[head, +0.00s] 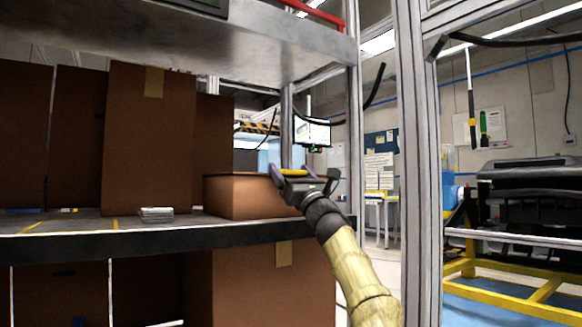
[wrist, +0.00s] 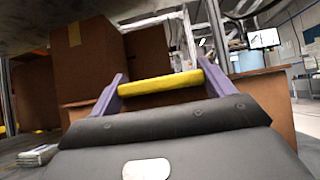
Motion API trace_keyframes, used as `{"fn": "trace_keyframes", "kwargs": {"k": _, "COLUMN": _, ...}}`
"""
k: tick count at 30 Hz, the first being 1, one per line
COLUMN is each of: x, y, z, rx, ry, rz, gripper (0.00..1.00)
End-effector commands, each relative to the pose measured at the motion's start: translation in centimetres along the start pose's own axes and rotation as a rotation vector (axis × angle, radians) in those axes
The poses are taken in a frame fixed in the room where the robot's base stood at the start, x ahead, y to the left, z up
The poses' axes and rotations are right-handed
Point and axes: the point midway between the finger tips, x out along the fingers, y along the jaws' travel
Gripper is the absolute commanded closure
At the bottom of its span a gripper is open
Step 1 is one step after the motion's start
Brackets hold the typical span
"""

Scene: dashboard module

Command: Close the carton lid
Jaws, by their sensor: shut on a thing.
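The brown carton (head: 240,198) sits on the dark shelf, near its right end. Its top edge looks level in the head view, and I cannot make out the lid's position. My gripper (head: 295,172) is at the carton's upper right corner, and I cannot tell whether it touches the carton. In the wrist view my gripper (wrist: 160,84) has its two purple fingers apart with a yellow bar (wrist: 158,85) spanning between them. The carton (wrist: 272,97) shows behind and to the right of the fingers there, partly hidden by my gripper.
Tall brown boxes (head: 150,140) stand on the shelf (head: 100,238) to the left. A small stack of pale packets (head: 156,214) lies near the shelf front. A grey upper shelf (head: 180,40) hangs above. A metal post (head: 410,170) rises right of my arm.

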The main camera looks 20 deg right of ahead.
Motion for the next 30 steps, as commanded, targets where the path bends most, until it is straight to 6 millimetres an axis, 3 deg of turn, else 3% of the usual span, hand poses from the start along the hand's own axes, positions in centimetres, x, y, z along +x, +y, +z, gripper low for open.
{"fn": "trace_keyframes", "kwargs": {"k": 14, "x": -0.3, "y": -0.93, "z": -1.0, "rx": -0.009, "ry": 0.011, "rz": -0.009, "gripper": 0.59}}
{"fn": "trace_keyframes", "kwargs": {"k": 15, "x": -0.31, "y": -0.95, "z": -1.02, "rx": -0.009, "ry": 0.012, "rz": -0.009, "gripper": 0.12}}
{"fn": "trace_keyframes", "kwargs": {"k": 17, "x": -0.31, "y": -0.97, "z": -1.01, "rx": -0.009, "ry": 0.011, "rz": -0.01, "gripper": 0.01}}
{"fn": "trace_keyframes", "kwargs": {"k": 30, "x": -0.21, "y": -0.79, "z": -0.81, "rx": -0.008, "ry": 0.009, "rz": -0.007, "gripper": 0.0}}
